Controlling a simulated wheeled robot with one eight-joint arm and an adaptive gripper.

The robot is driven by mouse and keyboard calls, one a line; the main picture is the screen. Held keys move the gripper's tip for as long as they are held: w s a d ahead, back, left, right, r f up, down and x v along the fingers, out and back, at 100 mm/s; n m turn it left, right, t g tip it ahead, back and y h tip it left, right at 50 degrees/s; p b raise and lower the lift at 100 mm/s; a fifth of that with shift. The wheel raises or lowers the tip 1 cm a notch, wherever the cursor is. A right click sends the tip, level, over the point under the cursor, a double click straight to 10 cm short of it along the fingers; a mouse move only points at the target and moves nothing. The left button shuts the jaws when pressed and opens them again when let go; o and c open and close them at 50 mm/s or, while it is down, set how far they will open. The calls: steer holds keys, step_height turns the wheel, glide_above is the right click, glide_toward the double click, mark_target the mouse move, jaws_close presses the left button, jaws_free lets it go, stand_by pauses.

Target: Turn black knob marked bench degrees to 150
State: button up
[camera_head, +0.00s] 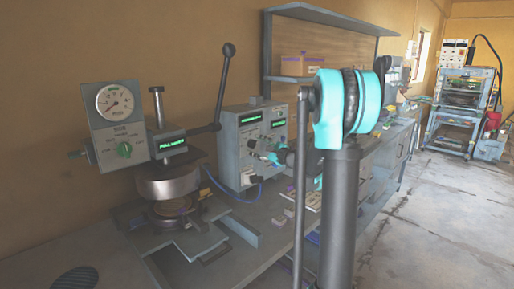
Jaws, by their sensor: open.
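A grey control box (233,150) with green-lit displays and small knobs stands on the bench in the middle of the view. My gripper (259,149), small and partly dark with teal parts behind it, is in front of the box's right half, close to its front face. It is open, and I see nothing held in it. Whether it touches a knob cannot be told. A black knob marked bench degrees cannot be picked out; the lettering is too small, and my gripper and arm cover part of the panel.
A plate press (168,184) with a long lever (224,85) stands at left. A shelf (340,82) holds boxes. My arm's cyan joint blocks the view right of the box. Open floor (440,220) lies right.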

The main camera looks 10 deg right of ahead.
steer(key=shift+s, duration=0.1)
steer(key=v, duration=1.2)
steer(key=shift+a, duration=0.1)
stand_by(1.2)
